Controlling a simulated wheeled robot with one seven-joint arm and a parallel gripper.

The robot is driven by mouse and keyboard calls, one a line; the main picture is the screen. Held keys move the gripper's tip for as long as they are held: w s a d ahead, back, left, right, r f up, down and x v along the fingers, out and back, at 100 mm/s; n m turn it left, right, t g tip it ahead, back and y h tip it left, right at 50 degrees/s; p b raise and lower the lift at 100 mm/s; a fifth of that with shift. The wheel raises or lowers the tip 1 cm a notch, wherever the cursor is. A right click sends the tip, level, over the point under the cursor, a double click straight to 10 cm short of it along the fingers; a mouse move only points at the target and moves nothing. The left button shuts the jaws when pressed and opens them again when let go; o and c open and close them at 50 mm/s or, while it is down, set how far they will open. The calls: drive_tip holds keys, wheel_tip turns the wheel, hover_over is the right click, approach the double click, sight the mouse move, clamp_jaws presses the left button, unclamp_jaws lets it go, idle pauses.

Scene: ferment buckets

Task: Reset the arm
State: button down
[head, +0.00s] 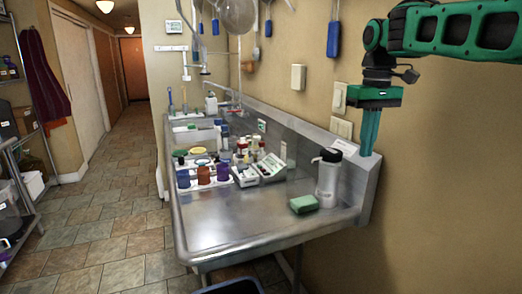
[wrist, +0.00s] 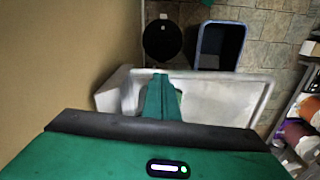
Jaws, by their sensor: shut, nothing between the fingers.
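My green arm reaches in from the upper right of the head view, with my gripper (head: 369,150) hanging fingers down. The fingers are together and hold nothing. In the head view they overlap the wall and the raised back edge at the right end of the steel counter (head: 240,230). The fingers also show in the wrist view (wrist: 160,76), pointing away over the pale counter end. The wrist view shows nothing gripped.
Cups and small bottles crowd the counter further back. A dark blue bin (wrist: 220,45) and a round black object (wrist: 162,40) are on the floor. The counter's front is clear.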

drive_tip(key=s+d+f+m, duration=0.3)
drive_tip(key=s+d+f, duration=0.25)
drive_tip(key=s, duration=0.35)
drive_tip(key=s+d+f+m, duration=0.3)
drive_tip(key=s+d+f, duration=0.25)
drive_tip(key=s, duration=0.35)
drive_tip(key=s+d+f+m, duration=0.1)
drive_tip(key=s+f, duration=0.4)
drive_tip(key=s, duration=0.2)
drive_tip(key=s+d+f+m, duration=0.2)
drive_tip(key=s+f, duration=0.3)
drive_tip(key=s, duration=0.3)
drive_tip(key=shift+s+d+f+m, duration=0.2)
drive_tip(key=shift+s+f+m, duration=0.05)
drive_tip(key=shift+s+m, duration=0.05)
drive_tip(key=shift+w+f, duration=0.2)
drive_tip(key=shift+w, duration=0.4)
